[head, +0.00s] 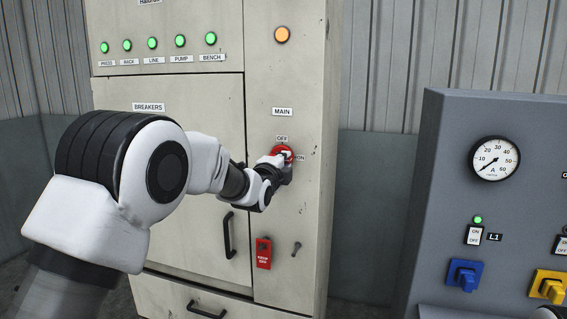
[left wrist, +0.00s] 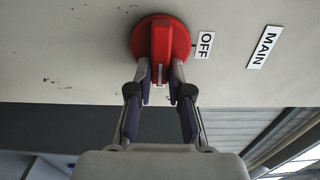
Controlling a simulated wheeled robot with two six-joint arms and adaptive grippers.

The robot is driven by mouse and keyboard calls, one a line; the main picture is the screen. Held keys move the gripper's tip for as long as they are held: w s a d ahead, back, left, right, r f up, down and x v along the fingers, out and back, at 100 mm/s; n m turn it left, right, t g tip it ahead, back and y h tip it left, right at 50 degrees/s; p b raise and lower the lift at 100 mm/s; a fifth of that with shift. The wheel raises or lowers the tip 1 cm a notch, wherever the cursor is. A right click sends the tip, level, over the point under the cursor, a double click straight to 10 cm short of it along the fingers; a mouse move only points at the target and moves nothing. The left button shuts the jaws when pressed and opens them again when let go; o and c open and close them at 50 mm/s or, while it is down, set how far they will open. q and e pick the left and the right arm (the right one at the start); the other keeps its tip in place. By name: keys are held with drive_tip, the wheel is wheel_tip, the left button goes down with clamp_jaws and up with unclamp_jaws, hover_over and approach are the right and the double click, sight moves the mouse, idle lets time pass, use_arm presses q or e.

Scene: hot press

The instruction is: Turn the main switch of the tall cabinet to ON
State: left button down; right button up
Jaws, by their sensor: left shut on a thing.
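The tall beige cabinet (head: 318,200) has a red round main switch (head: 281,151) under the MAIN label (head: 282,112). The OFF label (head: 282,138) is above the switch and the ON label (head: 301,157) is to its right. My left gripper (head: 272,162) is at the switch and partly covers it. In the left wrist view its fingers are on both sides of the switch's red handle (left wrist: 162,45), shut on it. The handle lies crosswise to the OFF direction, with a pale mark at its gripper end, on the ON side. My right gripper is out of view.
An orange lamp (head: 282,34) glows above the switch, and several green lamps glow at upper left. A grey control panel (head: 430,190) with a gauge (head: 495,158) stands at right.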

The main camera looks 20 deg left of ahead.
use_arm(q)
drive_tip(key=c, duration=1.1)
unclamp_jaws()
drive_tip(key=shift+d, duration=0.1)
drive_tip(key=s, duration=1.2)
drive_tip(key=shift+a+f, duration=0.1)
drive_tip(key=shift+a, duration=0.1)
